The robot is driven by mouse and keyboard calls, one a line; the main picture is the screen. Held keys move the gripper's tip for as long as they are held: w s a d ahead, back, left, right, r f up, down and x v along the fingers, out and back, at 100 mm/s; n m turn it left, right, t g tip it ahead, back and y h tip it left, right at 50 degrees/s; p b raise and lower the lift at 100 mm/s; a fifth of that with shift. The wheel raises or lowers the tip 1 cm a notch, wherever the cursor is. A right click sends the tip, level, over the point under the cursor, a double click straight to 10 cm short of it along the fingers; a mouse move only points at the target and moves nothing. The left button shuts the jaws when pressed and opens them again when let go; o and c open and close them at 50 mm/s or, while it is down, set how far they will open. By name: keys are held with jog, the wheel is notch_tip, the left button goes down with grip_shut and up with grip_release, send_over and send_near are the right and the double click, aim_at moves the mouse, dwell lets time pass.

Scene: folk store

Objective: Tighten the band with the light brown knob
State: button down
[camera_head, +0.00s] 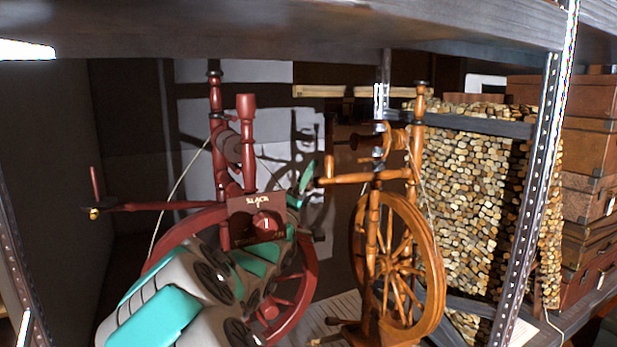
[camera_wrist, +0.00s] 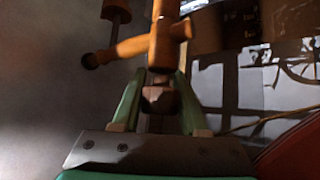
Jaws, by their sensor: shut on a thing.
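The light brown spinning wheel (camera_head: 430,262) stands on the shelf right of centre. Its upper bar (camera_head: 365,177) reaches left, ending in the light brown knob (camera_head: 323,182). My gripper (camera_head: 308,178) comes from the lower left and is at this knob. In the wrist view, the green fingers (camera_wrist: 158,82) are shut on the knob (camera_wrist: 158,100), one on each side. The turned post (camera_wrist: 163,45) is just beyond the fingertips. The thin pale band (camera_head: 427,190) runs from the top of the light brown wheel down its right side.
A metal shelf post (camera_head: 536,150) and a pebbled panel (camera_head: 465,200) stand right. A shelf board (camera_head: 300,25) hangs above.

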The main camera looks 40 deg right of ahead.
jog(key=shift+c, duration=2.2)
grip_release()
jog(key=v, duration=0.7)
jog(key=shift+s+a+f+b, duration=0.2)
jog(key=shift+a+b, duration=0.1)
jog(key=shift+b, duration=0.15)
